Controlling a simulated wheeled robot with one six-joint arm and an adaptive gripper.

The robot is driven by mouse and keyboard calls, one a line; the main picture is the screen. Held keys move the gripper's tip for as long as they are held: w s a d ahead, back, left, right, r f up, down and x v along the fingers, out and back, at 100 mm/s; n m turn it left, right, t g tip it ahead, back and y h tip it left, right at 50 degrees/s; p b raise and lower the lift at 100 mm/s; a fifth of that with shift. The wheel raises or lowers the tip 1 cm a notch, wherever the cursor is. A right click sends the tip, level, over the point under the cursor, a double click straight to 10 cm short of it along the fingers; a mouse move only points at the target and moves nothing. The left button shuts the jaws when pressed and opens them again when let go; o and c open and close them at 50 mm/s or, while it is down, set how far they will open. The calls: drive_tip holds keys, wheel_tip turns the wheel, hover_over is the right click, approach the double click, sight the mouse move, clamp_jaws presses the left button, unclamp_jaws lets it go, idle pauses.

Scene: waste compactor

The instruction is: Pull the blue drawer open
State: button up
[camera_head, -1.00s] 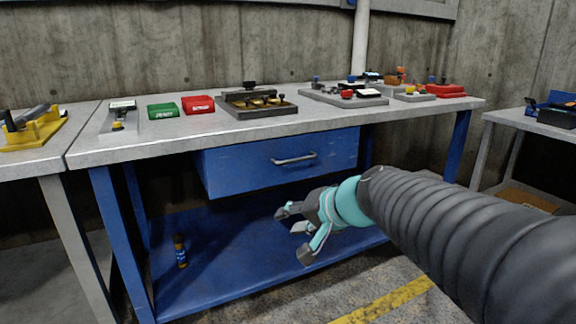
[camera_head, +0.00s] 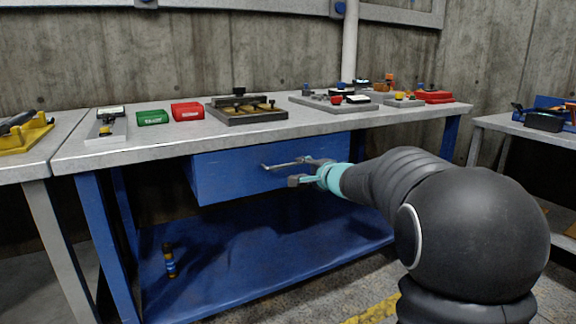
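The blue drawer (camera_head: 228,177) hangs under the grey top of the workbench (camera_head: 160,145) and looks shut. Its metal bar handle (camera_head: 279,165) crosses the middle of the drawer front, its right part overlapped by my gripper. My gripper (camera_head: 298,171), teal with grey fingertips, is at the handle with its fingers spread. One finger shows below the bar and the other is near bar height. I cannot tell whether the fingers touch the handle or only stand in front of it.
The benchtop carries a green box (camera_head: 152,117), a red box (camera_head: 187,111) and a dark tray (camera_head: 246,117). A small bottle (camera_head: 170,262) stands on the blue lower shelf (camera_head: 215,270). Another bench (camera_head: 520,127) stands at the right. Open floor lies in front.

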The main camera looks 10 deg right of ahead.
sight(289, 165)
drive_tip(key=p+x, duration=0.1)
drive_tip(key=x, duration=0.8)
drive_tip(key=shift+w+a, duration=0.1)
clamp_jaws()
